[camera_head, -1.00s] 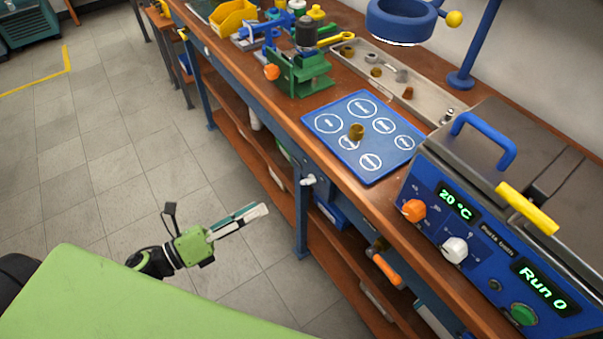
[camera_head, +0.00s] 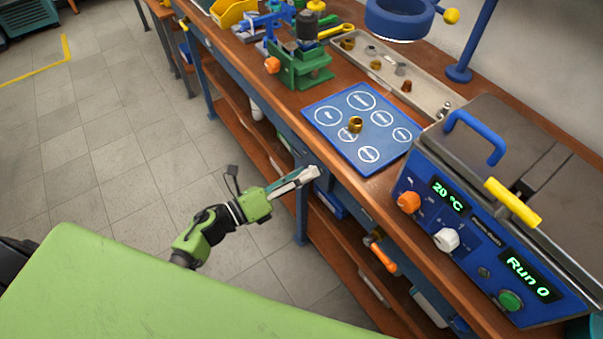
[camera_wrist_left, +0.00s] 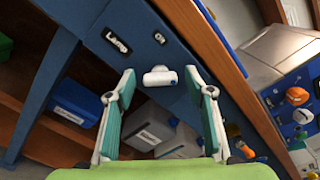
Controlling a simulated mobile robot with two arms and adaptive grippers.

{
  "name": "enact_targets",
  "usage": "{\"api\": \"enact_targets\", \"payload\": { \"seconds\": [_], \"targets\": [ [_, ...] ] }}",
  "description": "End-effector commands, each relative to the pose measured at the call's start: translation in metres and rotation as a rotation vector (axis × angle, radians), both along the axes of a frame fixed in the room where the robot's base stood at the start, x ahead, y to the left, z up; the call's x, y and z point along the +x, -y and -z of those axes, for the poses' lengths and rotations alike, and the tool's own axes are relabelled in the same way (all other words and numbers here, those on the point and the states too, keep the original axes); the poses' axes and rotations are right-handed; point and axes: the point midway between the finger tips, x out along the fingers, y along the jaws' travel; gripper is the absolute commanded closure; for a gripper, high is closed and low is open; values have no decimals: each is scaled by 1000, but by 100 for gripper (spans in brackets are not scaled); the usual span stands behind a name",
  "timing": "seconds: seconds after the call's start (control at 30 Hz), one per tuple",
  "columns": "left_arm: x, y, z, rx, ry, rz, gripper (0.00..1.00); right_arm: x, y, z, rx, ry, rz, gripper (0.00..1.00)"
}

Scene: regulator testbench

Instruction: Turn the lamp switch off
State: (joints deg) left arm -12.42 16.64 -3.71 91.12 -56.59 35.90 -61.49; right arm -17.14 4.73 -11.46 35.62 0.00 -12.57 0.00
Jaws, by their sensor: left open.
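The blue ring lamp (camera_head: 398,20) hangs over the back of the bench, with a bright rim underneath. My right gripper is not in view.
The wooden bench edge (camera_wrist_left: 212,48) runs close to the fingers. A blue circle-marked mat (camera_head: 340,149) holds a brass part (camera_head: 355,124). A blue bath unit (camera_head: 470,235) stands at right. Shelves below hold boxes (camera_wrist_left: 73,102). Floor at left is clear.

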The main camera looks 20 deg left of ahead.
Motion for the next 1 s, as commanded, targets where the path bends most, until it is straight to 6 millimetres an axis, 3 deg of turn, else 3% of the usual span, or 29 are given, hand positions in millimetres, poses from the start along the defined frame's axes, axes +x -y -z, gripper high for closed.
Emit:
{"api": "enact_targets", "payload": {
  "seconds": [0.2,0.33,0.37,0.73,1.0],
  "targets": [
    [0,0,0,-1,-1,0,54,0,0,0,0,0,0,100],
    [0,0,0,-1,-1,0,88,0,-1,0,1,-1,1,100],
    [0,0,0,-1,-1,0,90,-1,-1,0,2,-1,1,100],
    [0,0,0,-31,-26,0,90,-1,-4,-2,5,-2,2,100],
    [-1,0,-1,-156,-125,2,90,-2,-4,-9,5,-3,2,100]
  ]
}}
